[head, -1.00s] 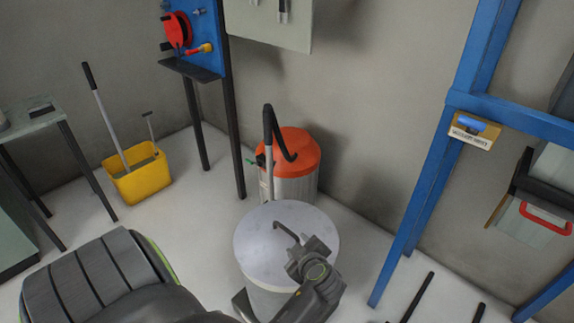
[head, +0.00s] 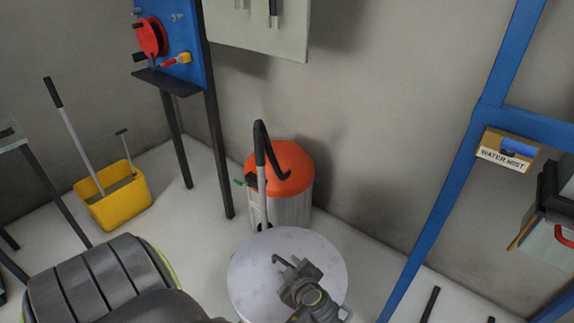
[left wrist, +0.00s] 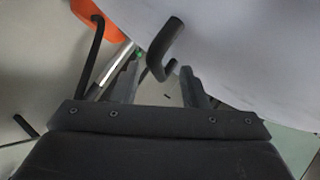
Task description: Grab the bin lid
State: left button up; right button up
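The bin lid (head: 255,270) is a flat, round, light grey disc lying level on the bin at the bottom middle of the head view. A dark bent handle (left wrist: 168,38) stands up from it. My left gripper (head: 298,273) is over the lid, right beside the handle. In the left wrist view, my left gripper (left wrist: 160,67) has its two fingers spread apart, with the handle's hooked end in front of the gap between them. I cannot tell whether a finger touches the handle. My right gripper is not in view.
An orange-topped vacuum drum (head: 285,170) with a black hose stands just behind the bin. A yellow mop bucket (head: 115,197) is at left. Floor between the bin and frame is clear.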

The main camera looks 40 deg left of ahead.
pick_arm(q)
jog(key=shift+w+a+f, duration=0.1)
jog(key=shift+w+a, duration=0.05)
grip_shut()
dwell(0.4)
